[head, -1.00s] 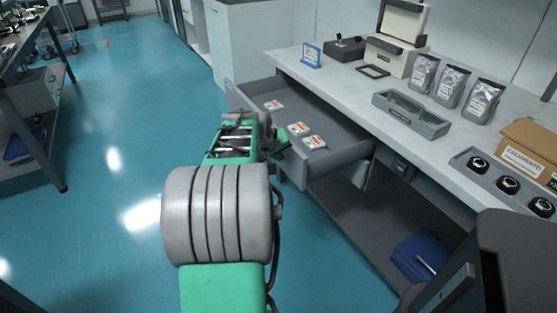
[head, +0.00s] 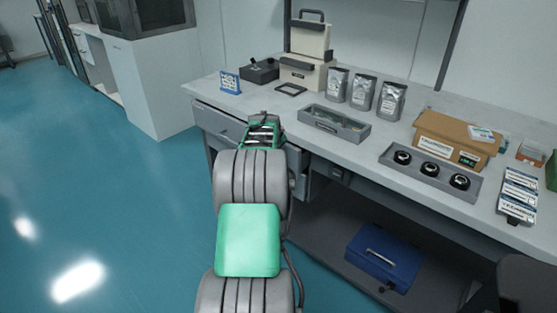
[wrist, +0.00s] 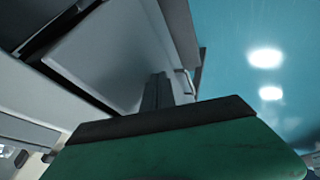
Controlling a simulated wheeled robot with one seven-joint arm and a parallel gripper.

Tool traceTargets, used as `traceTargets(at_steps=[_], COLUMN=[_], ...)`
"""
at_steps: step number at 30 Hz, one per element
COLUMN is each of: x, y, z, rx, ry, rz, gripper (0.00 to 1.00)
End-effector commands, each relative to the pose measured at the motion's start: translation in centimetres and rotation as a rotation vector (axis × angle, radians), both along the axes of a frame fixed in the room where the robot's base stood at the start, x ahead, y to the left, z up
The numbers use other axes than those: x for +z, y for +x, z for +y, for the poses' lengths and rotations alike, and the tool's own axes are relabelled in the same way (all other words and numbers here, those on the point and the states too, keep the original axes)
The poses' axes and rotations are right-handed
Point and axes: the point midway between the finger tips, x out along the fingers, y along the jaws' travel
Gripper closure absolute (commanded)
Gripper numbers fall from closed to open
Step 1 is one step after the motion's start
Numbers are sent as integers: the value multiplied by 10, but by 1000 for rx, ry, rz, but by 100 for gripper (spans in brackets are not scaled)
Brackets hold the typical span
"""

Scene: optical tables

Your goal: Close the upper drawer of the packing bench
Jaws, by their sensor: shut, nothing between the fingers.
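The upper drawer (head: 220,122) sits under the left end of the packing bench top in the head view. Its inside no longer shows there, and its grey front lies close to the bench. In the wrist view the drawer front (wrist: 118,55) fills the upper middle, tilted, with a dark gap along its upper left edge. I cannot tell whether it is fully flush. My gripper (wrist: 158,92) is shut and empty, its fingers at the drawer front, touching or nearly so. In the head view my arm hides the fingers and part of the drawer.
The packing bench (head: 230,100) carries a grey tray (head: 335,124), several silver pouches, a cardboard box (head: 455,138) and a tray of black rolls (head: 430,172). A blue case (head: 384,258) lies on the lower shelf. The floor at left is clear.

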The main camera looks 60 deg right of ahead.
Motion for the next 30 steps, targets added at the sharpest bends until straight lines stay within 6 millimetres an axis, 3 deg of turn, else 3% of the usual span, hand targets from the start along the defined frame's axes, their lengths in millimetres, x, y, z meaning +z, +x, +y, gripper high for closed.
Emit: traceTargets(at_steps=[19,23,26,27,30], x=[0,-1,-1,16,39], y=[7,9,12,7,-1], z=[-2,15,38,41,57], rx=[14,15,14,9,10], ry=[0,-1,0,-5,-5], rz=[0,0,-1,-3,-4], gripper=[100,100,100,100,100])
